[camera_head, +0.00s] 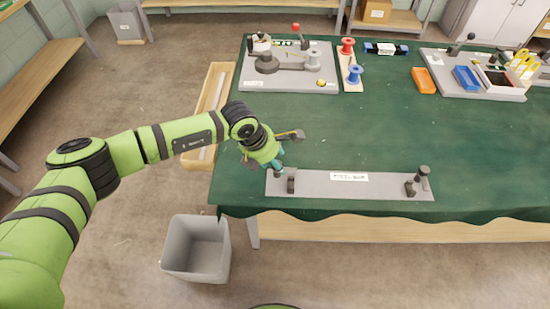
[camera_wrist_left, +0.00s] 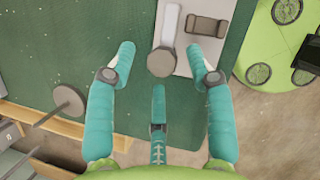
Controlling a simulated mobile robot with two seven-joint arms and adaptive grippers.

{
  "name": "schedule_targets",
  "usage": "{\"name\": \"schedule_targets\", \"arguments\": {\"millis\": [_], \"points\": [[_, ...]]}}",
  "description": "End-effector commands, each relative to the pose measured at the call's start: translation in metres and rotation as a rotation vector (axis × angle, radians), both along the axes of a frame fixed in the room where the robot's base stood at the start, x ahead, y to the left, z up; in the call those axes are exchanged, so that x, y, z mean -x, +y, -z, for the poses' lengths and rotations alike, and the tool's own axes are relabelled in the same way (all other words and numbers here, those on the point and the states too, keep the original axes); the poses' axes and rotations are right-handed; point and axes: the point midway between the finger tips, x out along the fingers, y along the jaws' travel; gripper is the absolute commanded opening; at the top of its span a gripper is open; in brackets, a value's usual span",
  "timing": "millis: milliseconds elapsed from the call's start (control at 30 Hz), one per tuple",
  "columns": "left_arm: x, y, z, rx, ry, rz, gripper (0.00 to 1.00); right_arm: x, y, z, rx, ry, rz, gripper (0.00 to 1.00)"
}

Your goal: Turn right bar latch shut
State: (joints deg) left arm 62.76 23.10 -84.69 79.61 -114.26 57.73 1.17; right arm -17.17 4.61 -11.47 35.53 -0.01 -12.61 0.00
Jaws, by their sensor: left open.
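A long grey plate (camera_head: 335,187) lies along the table's front edge, with dark latch fittings at both ends. At its right end stand a dark bracket (camera_head: 410,188) and a dark knob (camera_head: 423,171). At its left end is a dark bracket (camera_head: 291,181), also in the left wrist view (camera_wrist_left: 207,27). My left gripper (camera_head: 277,163) is low over this left end. In the left wrist view its teal fingers (camera_wrist_left: 160,50) are open, either side of a round dark latch knob (camera_wrist_left: 161,63) with a pale bar (camera_wrist_left: 171,20). Contact cannot be told. My right gripper is out of view.
The green table (camera_head: 370,130) is clear behind the plate. At the back stand a grey fixture board (camera_head: 265,84), red and blue spools (camera_head: 355,74), an orange tray (camera_head: 424,81) and another board. A grey bin (camera_head: 198,248) stands on the floor at the front left.

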Motion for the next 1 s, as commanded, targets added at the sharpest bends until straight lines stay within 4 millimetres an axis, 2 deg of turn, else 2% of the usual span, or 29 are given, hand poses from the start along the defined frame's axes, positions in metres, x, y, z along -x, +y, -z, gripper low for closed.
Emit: {"name": "schedule_targets", "arguments": {"millis": [367, 400, 500, 767, 1000], "points": [[-0.001, -0.002, 0.007, 0.001, 0.001, 0.0, 0.53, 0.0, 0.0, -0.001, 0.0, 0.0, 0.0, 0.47], [-0.001, -0.002, 0.007, 0.001, 0.001, 0.0, 0.37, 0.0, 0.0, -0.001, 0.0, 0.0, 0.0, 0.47], [-0.001, -0.003, 0.007, 0.001, 0.0, 0.0, 0.0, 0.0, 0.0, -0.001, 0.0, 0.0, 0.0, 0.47], [-0.001, -0.004, 0.007, 0.004, -0.001, 0.007, 0.0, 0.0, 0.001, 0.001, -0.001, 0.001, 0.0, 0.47], [-0.002, -0.004, 0.01, 0.006, -0.003, 0.08, 0.0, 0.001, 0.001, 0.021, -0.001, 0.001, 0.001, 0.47]]}}
